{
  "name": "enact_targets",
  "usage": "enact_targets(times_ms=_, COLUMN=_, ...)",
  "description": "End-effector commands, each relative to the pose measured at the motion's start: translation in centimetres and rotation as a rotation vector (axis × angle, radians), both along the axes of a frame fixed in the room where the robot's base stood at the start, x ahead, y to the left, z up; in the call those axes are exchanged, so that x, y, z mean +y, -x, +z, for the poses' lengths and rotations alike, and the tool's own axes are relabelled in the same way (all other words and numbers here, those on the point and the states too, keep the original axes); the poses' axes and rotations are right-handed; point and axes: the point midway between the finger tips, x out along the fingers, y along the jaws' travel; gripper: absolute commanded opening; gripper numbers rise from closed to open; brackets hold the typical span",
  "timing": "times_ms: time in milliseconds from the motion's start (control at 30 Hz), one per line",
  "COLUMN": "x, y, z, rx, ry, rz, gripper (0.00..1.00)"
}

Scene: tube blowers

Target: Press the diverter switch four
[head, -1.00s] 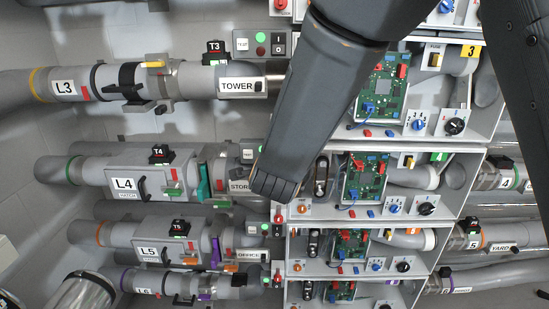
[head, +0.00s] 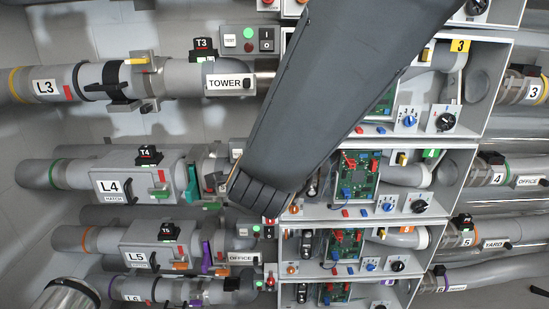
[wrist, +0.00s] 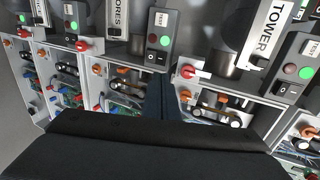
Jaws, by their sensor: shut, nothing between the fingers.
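Line four, labelled L4 (head: 109,186), runs across the head view below the TOWER line. In the wrist view, a grey control box (wrist: 169,28) beside the STORES label (wrist: 118,16) carries a white test button, green and red lights and a black rocker switch (wrist: 152,57). I cannot tell for certain that this rocker is diverter switch four. My gripper (head: 258,194) hides most of this box and the STORES label in the head view. In the wrist view my shut, empty fingers (wrist: 158,92) point up toward the box, just below the rocker; contact cannot be told.
A similar box (head: 247,39) sits by the TOWER label (head: 226,82). Open bays hold green circuit boards (head: 358,176), blue knobs (head: 388,207) and black knobs (head: 420,206). A red handle (wrist: 83,45) and another red handle (wrist: 190,71) stick out near my fingers.

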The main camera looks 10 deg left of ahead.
Motion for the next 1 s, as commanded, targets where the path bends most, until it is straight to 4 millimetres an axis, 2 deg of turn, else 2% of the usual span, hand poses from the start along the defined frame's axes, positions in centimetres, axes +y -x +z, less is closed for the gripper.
enact_targets(times_ms=333, x=-0.5, y=0.2, z=-1.8, rx=0.044, ry=0.008, rz=-0.001, gripper=0.0)
enact_targets(times_ms=700, x=-0.5, y=0.2, z=-1.7, rx=0.051, ry=0.012, rz=0.0, gripper=0.0)
enact_targets(times_ms=867, x=-0.2, y=-1.0, z=-2.2, rx=0.051, ry=0.012, rz=-0.001, gripper=0.0)
enact_targets(times_ms=1000, x=0.2, y=-2.8, z=-3.1, rx=0.051, ry=0.013, rz=-0.003, gripper=0.0)
